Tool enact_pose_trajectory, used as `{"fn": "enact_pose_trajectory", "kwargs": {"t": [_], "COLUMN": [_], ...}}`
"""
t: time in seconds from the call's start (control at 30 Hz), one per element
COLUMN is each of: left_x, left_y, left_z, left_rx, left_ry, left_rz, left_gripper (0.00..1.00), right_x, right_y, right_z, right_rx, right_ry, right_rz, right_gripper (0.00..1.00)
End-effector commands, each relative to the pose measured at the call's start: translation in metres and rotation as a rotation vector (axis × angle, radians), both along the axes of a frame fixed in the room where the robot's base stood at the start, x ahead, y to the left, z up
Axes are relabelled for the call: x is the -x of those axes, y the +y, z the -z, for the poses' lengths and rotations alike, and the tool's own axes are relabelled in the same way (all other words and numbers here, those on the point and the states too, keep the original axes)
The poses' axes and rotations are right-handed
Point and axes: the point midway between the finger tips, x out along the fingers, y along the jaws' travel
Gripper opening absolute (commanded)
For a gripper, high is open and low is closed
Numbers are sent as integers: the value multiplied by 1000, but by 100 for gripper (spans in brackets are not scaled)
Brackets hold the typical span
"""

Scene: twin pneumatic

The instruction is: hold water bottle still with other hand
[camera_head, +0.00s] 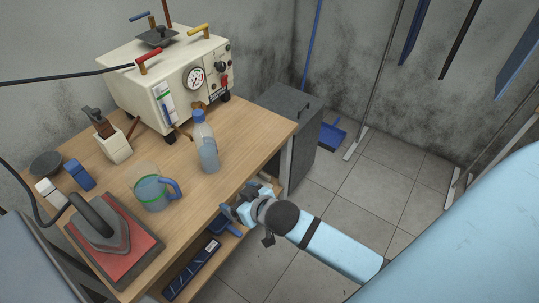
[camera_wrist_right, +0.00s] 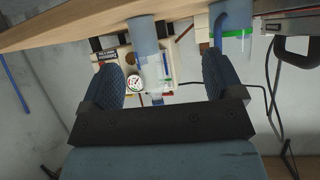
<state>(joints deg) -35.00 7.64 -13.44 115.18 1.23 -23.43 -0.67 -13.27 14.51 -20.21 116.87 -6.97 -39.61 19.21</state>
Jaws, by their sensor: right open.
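The water bottle (camera_head: 206,148) is clear with a blue cap and stands upright on the wooden table (camera_head: 248,127), toward its front right edge. My right gripper (camera_head: 236,202) is in front of that edge, below the bottle and apart from it. In the right wrist view the picture is turned over, and the bottle (camera_wrist_right: 149,50) appears beyond the gap between the open fingers of my right gripper (camera_wrist_right: 161,70). Nothing is between the fingers. My left gripper is in neither view.
A blue-handled measuring cup (camera_head: 152,193) stands left of the bottle. An iron (camera_head: 101,226) rests on a red pad at the front left. A cream machine with a gauge (camera_head: 166,72) stands behind. A lower shelf holds a dark blue box (camera_head: 192,270).

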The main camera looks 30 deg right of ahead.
Motion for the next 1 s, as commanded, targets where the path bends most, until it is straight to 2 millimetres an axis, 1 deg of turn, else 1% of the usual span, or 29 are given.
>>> {"fn": "enact_pose_trajectory", "kwargs": {"t": [0.03,0.1,0.2,0.3,0.4,0.53,0.83,0.93,1.0], "left_x": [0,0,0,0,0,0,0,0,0], "left_y": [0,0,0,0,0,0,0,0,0], "left_z": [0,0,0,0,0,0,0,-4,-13], "left_rx": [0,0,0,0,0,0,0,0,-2], "left_ry": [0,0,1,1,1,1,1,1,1], "left_rz": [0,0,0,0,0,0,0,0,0], "left_gripper": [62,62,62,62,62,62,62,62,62], "right_x": [24,50,86,114,133,145,146,146,146], "right_y": [1,2,1,-1,-2,-4,-4,-4,-4], "right_z": [21,42,67,84,93,99,99,95,86], "right_rx": [-7,-8,-7,-5,1,5,5,5,7], "right_ry": [29,46,66,80,86,89,88,88,87], "right_rz": [-13,-30,-44,-50,-53,-53,-54,-54,-53], "right_gripper": [86,86,86,86,86,86,86,86,86]}}
